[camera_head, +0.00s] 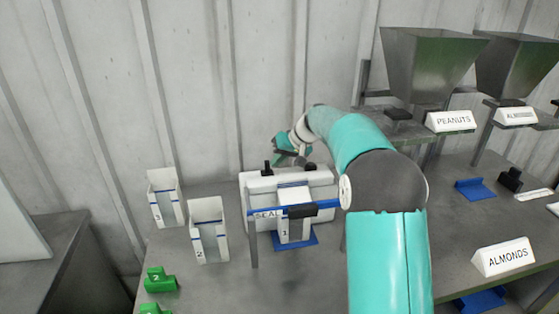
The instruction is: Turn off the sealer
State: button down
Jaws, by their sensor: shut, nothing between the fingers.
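The sealer (257,190) is a white box on the grey table, with a "SEAL" label, a blue bar across its front and a white round knob (345,192) at its right end. Small black parts (267,167) stick up from its top left. A white container marked 1 (285,236) stands in front of it on a blue base. My gripper (278,155) is shut and empty, just above the back of the sealer's top, near the black parts. Whether it touches them I cannot tell. My arm reaches in from the right and hides part of the sealer's right side.
White containers (165,199) and (208,230) stand left of the sealer, with green blocks (160,280) in front. Hoppers (430,65) marked PEANUTS and ALMONDS stand at the right. An ALMONDS sign (504,257) and a blue holder (475,190) are on the right table. A corrugated wall is behind.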

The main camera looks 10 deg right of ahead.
aim_at(265, 175)
jog(key=shift+a, duration=2.1)
